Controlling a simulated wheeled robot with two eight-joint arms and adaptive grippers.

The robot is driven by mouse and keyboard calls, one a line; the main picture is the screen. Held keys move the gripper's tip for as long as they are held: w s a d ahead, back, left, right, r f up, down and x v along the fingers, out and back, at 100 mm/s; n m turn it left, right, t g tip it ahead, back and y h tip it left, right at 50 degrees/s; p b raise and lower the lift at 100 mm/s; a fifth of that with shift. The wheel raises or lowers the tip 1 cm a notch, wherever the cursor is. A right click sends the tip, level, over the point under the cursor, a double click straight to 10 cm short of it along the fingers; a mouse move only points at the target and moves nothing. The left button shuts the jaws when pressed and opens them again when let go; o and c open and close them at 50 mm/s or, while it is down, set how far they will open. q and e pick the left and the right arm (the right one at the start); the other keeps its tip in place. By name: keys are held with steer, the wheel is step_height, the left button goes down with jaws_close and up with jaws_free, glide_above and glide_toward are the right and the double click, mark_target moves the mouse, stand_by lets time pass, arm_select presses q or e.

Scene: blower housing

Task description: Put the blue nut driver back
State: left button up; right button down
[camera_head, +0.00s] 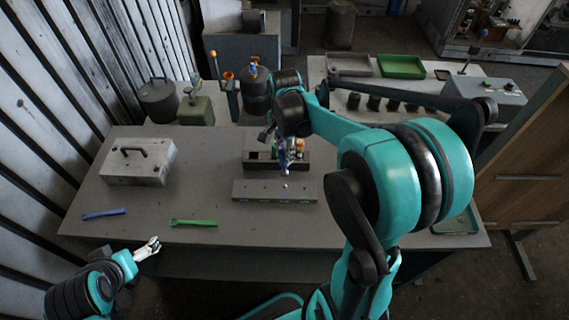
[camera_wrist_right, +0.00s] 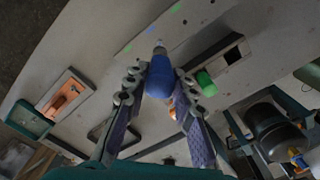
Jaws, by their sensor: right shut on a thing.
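My right gripper (camera_head: 284,150) is shut on the blue nut driver (camera_wrist_right: 158,76). In the wrist view its blue handle sits between the two fingers, with a short metal end pointing at the grey rack bar (camera_wrist_right: 128,48). In the head view the driver (camera_head: 283,161) looks upright over the grey rack bar (camera_head: 247,190), which has small coloured marks. Whether its lower end touches the bar or enters a hole, I cannot tell. My left gripper (camera_head: 149,248) is empty by the table's front left edge; its finger opening is unclear.
A dark open box (camera_head: 256,163) stands behind the bar; a green handle (camera_wrist_right: 207,84) shows there in the wrist view. A grey lidded case (camera_head: 138,165), a blue wrench (camera_head: 104,214) and a green wrench (camera_head: 194,223) lie to the left. The table's front middle is clear.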

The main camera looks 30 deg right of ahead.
steer(key=w+a+r+m+p, duration=0.1)
steer(key=w+a+m+p, duration=0.1)
steer(key=w+p, duration=0.5)
steer(key=w+a+r+m+p, duration=0.15)
steer(key=w+p, duration=0.25)
steer(key=w, duration=0.6)
step_height(320, 180, down, 8)
steer(key=b, duration=0.5)
steer(key=shift+a, duration=0.1)
steer(key=shift+f+b, duration=0.2)
steer(key=shift+b, duration=0.15)
steer(key=shift+f, duration=0.1)
